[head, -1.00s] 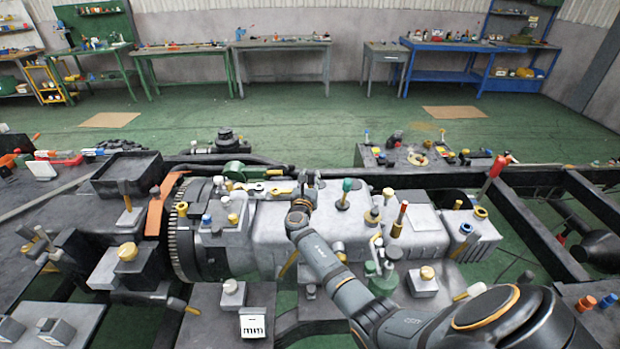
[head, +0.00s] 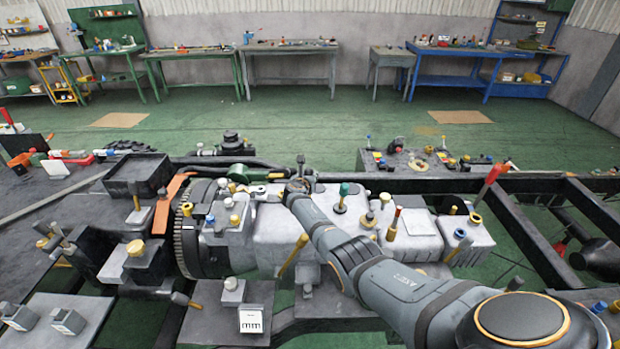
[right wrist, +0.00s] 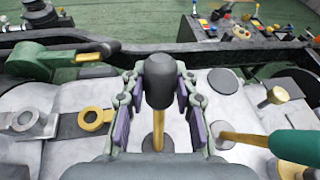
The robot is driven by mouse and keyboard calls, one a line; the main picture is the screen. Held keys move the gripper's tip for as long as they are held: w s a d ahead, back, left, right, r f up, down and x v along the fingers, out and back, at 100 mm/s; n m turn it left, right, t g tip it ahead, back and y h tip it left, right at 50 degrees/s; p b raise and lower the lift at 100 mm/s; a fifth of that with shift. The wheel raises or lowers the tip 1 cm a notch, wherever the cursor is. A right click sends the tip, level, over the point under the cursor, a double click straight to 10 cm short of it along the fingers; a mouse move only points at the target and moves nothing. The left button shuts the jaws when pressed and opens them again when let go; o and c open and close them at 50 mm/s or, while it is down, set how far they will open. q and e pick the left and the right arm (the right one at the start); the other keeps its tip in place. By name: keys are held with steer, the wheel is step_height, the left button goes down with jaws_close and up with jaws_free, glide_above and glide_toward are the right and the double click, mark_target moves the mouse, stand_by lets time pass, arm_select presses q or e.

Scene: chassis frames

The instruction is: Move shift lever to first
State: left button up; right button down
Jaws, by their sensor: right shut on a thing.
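The shift lever (right wrist: 158,82), with a dark rounded knob on a yellow shaft, stands roughly upright in the middle of the right wrist view. My right gripper (right wrist: 157,100) is shut on it, with a finger on each side of the knob and shaft. In the head view my right gripper (head: 299,176) is at the back edge of the grey gearbox housing (head: 275,235), and the lever shows there only as a small dark tip. The lever's foot is partly hidden by the gripper. My left gripper is not in view.
A green-knobbed lever (head: 342,193) stands close to the right of my gripper, also in the right wrist view (right wrist: 295,145). A green part (right wrist: 50,55) lies to the left. Dark chassis rails (head: 420,182) run behind. Several workbenches stand along the far wall.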

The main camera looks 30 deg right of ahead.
steer(key=c, duration=1)
jaws_free()
steer(key=shift+f, duration=0.1)
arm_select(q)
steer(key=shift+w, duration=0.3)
arm_select(e)
steer(key=v, duration=1.2)
